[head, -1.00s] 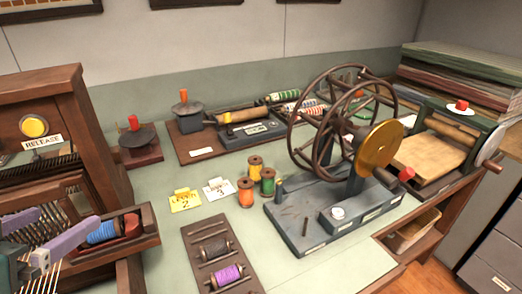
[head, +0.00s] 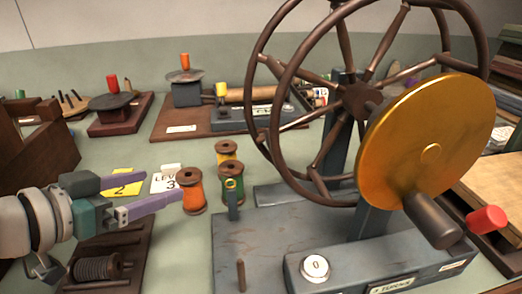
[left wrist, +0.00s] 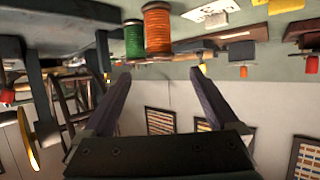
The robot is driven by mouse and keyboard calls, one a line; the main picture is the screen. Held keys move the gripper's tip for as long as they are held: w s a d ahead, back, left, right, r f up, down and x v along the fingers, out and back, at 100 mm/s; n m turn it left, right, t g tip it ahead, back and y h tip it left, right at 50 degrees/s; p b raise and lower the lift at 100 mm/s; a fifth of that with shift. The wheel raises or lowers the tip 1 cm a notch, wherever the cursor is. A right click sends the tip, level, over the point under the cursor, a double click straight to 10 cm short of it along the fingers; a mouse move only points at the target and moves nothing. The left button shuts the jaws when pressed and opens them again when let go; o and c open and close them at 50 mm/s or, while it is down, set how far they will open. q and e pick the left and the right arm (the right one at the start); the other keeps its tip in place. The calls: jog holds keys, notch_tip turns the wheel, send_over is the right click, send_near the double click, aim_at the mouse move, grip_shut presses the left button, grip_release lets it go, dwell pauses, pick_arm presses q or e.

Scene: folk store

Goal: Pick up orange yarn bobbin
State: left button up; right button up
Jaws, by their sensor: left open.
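The orange yarn bobbin (head: 192,192) stands upright on the pale green worktop, with brown wooden ends. It also shows in the left wrist view (left wrist: 157,32), where the picture is upside down, beyond and above the gap between my fingers. My left gripper (head: 162,189) is open and empty, just left of the orange bobbin, its purple fingers pointing at it. The left wrist view also shows the open gripper (left wrist: 160,73). I cannot tell whether a fingertip touches the bobbin. My right gripper is not in view.
A green bobbin (head: 233,187) and a yellow bobbin (head: 226,151) stand close to the right of the orange one. A large wheel machine with a brass disc (head: 420,140) fills the right side. A dark bobbin rack (head: 130,268) lies below my gripper.

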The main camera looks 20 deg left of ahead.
aim_at(185, 177)
pick_arm(q)
jog(key=shift+b+x, duration=0.6)
jog(key=shift+x, duration=2.65)
jog(key=c, duration=1.4)
jog(key=shift+c, duration=0.2)
